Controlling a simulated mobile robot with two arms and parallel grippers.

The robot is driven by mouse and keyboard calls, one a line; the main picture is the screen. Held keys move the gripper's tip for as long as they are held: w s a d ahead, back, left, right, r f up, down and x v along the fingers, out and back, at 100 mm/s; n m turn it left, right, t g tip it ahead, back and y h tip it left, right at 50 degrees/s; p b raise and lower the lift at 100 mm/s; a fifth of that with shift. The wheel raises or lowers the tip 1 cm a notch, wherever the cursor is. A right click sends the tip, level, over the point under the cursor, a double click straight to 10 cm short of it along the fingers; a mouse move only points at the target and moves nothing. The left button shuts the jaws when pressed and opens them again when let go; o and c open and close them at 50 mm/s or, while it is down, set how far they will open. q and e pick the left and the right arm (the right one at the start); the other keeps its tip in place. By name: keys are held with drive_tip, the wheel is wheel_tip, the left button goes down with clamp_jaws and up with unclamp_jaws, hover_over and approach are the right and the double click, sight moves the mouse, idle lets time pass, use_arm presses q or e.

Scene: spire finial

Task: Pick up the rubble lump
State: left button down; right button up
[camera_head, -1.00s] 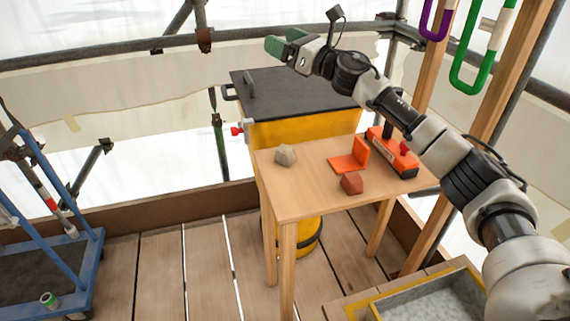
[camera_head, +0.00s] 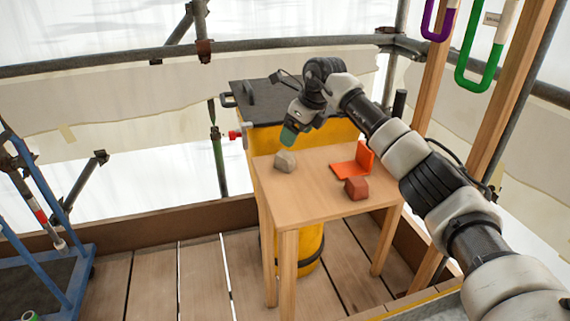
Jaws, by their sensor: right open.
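The rubble lump (camera_head: 285,161), a small grey faceted stone, sits near the left back edge of the small wooden table (camera_head: 310,195). My right gripper (camera_head: 289,136) has green fingertips and points down just above and slightly behind the lump in the picture. It is open and empty, and a small gap shows between it and the lump. The gap between its fingers is hard to see from this side. My left gripper is not in view.
An orange angled bracket (camera_head: 355,162) and a reddish block (camera_head: 357,188) stand on the table to the right. A yellow bin (camera_head: 335,131) with a dark lid (camera_head: 262,98) stands behind. A blue cart (camera_head: 70,285) is at left. The table's front left is clear.

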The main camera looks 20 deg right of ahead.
sight(286, 153)
drive_tip(key=x, duration=0.4)
drive_tip(key=shift+b+x, duration=0.6)
drive_tip(key=shift+x, duration=1.8)
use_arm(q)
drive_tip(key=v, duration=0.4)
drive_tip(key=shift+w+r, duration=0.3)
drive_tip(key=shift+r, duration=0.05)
use_arm(e)
drive_tip(key=shift+a, duration=0.15)
drive_tip(key=c, duration=1.1)
